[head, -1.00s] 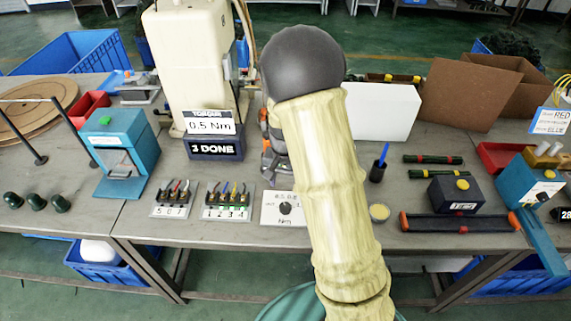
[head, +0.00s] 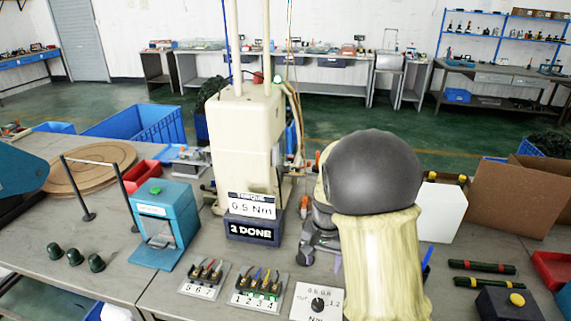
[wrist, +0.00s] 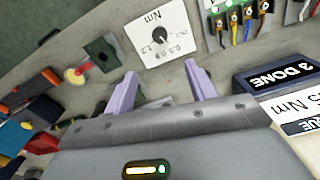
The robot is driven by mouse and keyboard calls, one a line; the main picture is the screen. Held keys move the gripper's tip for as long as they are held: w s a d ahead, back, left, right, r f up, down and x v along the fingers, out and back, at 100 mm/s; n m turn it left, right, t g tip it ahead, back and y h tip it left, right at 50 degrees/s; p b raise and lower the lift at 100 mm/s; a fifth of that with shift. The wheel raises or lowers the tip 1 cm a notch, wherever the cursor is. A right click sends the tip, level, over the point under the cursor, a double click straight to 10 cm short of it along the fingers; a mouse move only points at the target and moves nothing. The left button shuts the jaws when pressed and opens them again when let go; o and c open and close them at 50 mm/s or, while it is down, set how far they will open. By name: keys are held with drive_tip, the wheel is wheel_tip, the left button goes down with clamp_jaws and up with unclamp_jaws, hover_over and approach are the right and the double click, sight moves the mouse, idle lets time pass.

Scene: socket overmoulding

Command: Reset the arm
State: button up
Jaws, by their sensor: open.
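My gripper (wrist: 162,82) is open in the wrist view, with two pale purple fingers apart and only bare grey table between them. In the head view my gripper (head: 322,252) is partly hidden behind my arm's large dark joint and cream link; it hangs over the table just right of the torque machine (head: 248,140).
A teal press (head: 165,225) stands left of the machine. Wire terminal blocks (head: 258,290) lie in front. A white box (head: 440,208) and a brown carton (head: 500,205) stand at right. A dark box with a yellow button (head: 508,304) is at lower right.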

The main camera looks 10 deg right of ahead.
drive_tip(key=s+r+n+t+p, duration=0.2)
drive_tip(key=s+r+n+p, duration=0.2)
drive_tip(key=s, duration=1)
wheel_tip(320, 180, up, 3)
drive_tip(key=shift+s+r+n+t+p, duration=0.2)
drive_tip(key=shift+s+n+t+p, duration=0.15)
drive_tip(key=shift+n, duration=0.55)
